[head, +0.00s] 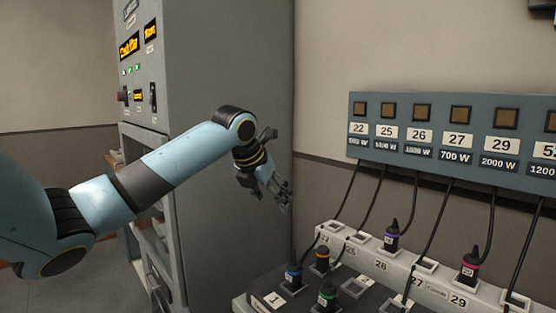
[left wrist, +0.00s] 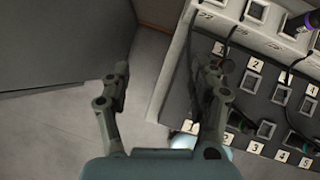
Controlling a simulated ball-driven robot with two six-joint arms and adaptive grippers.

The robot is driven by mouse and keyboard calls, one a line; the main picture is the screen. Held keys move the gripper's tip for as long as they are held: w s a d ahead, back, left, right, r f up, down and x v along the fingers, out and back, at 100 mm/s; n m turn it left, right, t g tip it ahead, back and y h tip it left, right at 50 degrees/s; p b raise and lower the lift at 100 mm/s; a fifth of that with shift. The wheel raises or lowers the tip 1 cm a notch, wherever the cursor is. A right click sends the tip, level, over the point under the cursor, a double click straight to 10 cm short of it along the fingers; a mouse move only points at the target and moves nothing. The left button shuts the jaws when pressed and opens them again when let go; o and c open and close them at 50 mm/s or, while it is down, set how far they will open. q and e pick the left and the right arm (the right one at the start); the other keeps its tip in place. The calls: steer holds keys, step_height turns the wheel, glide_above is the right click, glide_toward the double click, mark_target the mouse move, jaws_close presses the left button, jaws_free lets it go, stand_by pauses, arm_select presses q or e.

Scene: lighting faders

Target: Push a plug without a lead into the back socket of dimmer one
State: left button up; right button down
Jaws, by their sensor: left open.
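My left gripper (head: 280,192) is open and empty, in the air left of the strip of sockets. In the left wrist view its two fingers (left wrist: 162,92) are spread wide with nothing between them. The grey dimmer board (head: 240,300) lies low in front; a white label 1 (head: 274,299) is at its left end. A blue-banded plug (head: 292,275), an orange-banded plug (head: 322,258) and a green-banded plug (head: 327,295) stand on it. I cannot tell which of them lacks a lead. In the left wrist view a finger covers part of the board near label 1 (left wrist: 192,127).
A white numbered rail (head: 380,265) behind holds a purple-banded plug (head: 392,236) and a red-banded plug (head: 470,268). Black leads hang from the wall panel (head: 450,160). A tall grey cabinet (head: 220,90) stands left; bare floor (left wrist: 155,60) shows between it and the board.

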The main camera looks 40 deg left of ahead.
arm_select(q)
steer(key=w+a+r+n+g, duration=0.3)
steer(key=w+a+r, duration=0.3)
steer(key=w, duration=0.4)
steer(key=shift+w+a+n+g, duration=0.35)
steer(key=shift+a+n, duration=0.25)
steer(key=shift+a, duration=0.25)
steer(key=shift+s, duration=0.1)
